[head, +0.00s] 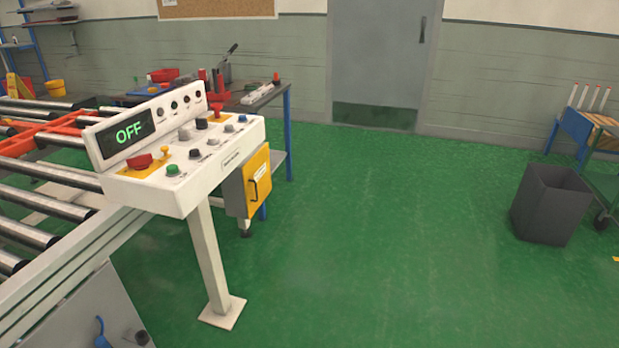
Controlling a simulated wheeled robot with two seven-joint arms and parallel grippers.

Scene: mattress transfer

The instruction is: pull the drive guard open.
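A yellow panel with a dark handle (255,188), which looks like the drive guard (262,173), is on a grey box below and behind the control console. It looks shut. The white control console (185,165) stands on a post in front of it, and its display (127,131) reads OFF in green. The console hides part of the grey box. Neither of my grippers is in the head view.
A roller conveyor (60,180) runs along the left. A workbench (265,97) with tools stands behind the console. A dark bin (550,207) and a cart (600,165) are at the right. The green floor in the middle is clear up to the grey door (375,60).

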